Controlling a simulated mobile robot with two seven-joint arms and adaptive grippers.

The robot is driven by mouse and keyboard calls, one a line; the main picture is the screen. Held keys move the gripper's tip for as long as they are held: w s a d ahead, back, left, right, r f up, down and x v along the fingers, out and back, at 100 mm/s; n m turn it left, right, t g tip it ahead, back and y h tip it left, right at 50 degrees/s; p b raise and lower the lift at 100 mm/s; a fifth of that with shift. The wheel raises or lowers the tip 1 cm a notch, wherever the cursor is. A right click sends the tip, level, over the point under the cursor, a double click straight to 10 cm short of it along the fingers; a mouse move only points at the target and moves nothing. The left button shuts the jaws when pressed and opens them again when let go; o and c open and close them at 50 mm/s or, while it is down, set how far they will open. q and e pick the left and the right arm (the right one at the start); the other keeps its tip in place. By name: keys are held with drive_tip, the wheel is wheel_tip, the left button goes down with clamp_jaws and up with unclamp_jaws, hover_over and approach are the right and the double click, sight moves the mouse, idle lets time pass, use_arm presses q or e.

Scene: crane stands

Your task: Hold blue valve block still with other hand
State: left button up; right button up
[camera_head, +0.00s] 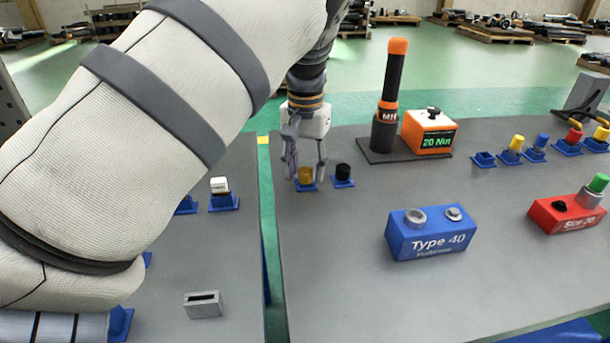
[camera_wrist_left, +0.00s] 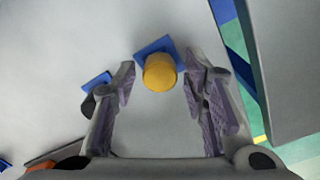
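The blue valve block (camera_head: 428,240), marked "Type 40", sits on the grey table right of centre, with two round silver ports on top. No gripper touches it. My left gripper (camera_head: 306,177) is well to its left and farther back, pointing down over a yellow cylinder (camera_head: 306,175) in a small blue holder. In the left wrist view, the yellow cylinder (camera_wrist_left: 160,73) lies ahead between the spread fingers (camera_wrist_left: 160,80), with gaps on both sides. My right gripper is not in view.
A black cylinder in a blue holder (camera_head: 343,175) stands close beside the left gripper. A red block (camera_head: 567,214) with a green-topped part stands at right. Behind are an orange "20 Nm" box (camera_head: 429,133) and an upright black-and-orange tool (camera_head: 391,90). The table's front middle is clear.

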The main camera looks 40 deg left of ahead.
sight(306, 170)
use_arm(q)
clamp_jaws()
drive_tip(key=shift+r+p, duration=0.65)
drive_tip(key=shift+r, duration=1.3)
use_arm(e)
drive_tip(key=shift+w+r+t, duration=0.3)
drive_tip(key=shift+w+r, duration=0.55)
